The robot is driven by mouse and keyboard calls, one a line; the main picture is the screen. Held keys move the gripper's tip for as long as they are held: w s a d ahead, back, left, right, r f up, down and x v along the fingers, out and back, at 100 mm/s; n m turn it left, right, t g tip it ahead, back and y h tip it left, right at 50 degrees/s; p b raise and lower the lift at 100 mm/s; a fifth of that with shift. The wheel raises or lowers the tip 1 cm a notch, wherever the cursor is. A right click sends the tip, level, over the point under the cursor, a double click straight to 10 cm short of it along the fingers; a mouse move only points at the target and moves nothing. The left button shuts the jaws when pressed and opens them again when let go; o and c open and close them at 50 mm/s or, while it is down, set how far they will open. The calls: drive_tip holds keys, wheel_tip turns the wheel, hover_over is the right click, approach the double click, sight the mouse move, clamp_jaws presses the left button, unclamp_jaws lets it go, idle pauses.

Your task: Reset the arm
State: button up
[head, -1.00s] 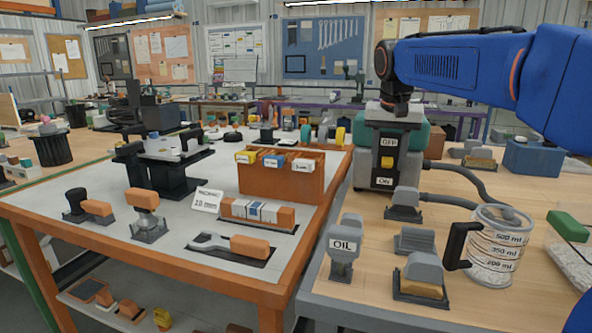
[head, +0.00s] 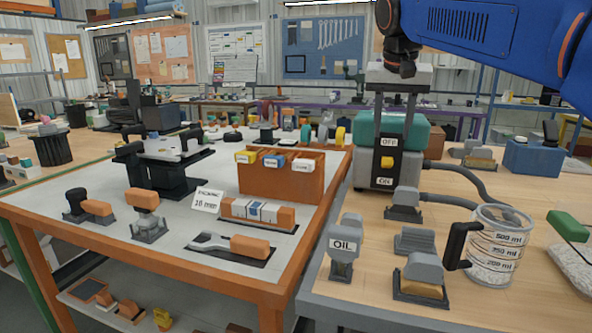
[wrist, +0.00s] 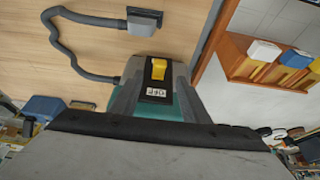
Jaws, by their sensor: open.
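My gripper (head: 394,118) hangs from my blue arm in the head view. It points down, with its two dark fingers apart and nothing held between them. It is in front of or above the teal machine (head: 408,133); the exact gap cannot be told. The machine carries a dark panel with OFF and ON labels and a yellow switch (head: 387,162). In the wrist view, the grey gripper body fills the bottom, and the yellow switch (wrist: 158,69) shows beyond it.
An orange rack (head: 280,185) with coloured labels stands left of the machine. A grey hose (head: 455,201) runs right. A measuring jug (head: 497,247), an OIL holder (head: 344,245) and a blue box (head: 530,157) share the wooden bench. Air above the bench at the left is clear.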

drive_tip(key=shift+g, duration=0.5)
drive_tip(key=shift+w+v, duration=0.15)
drive_tip(key=shift+v, duration=1.1)
drive_tip(key=shift+w+v, duration=0.15)
drive_tip(key=shift+v, duration=1.1)
